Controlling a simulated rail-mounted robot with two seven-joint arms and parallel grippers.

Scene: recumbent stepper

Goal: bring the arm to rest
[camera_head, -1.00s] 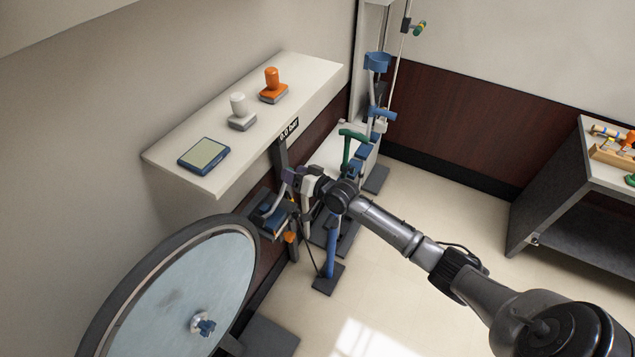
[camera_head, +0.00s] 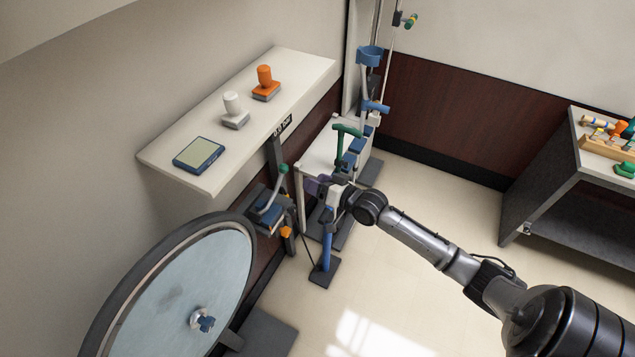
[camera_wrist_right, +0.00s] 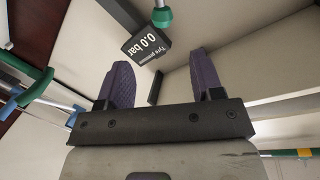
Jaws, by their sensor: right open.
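My right arm (camera_head: 420,238) comes in from the lower right. Its gripper (camera_head: 314,187), with purple fingers, is open and empty in the head view. It hangs in the air beside a lever with a green knob (camera_head: 283,168) on a blue and grey unit, apart from it in the picture. In the right wrist view, the two purple fingers (camera_wrist_right: 163,82) stand wide apart with nothing between them. Beyond them is a black display (camera_wrist_right: 147,44) reading "0.0 bar". A green knob (camera_wrist_right: 162,17) shows at the top edge. My left gripper is not in view.
A large wheel (camera_head: 185,290) stands at lower left. A wall shelf (camera_head: 215,110) holds a tablet, a white-topped and an orange-topped block. A blue post (camera_head: 327,240) stands close by the gripper. A workbench (camera_head: 560,170) is at right. The floor (camera_head: 440,190) between is clear.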

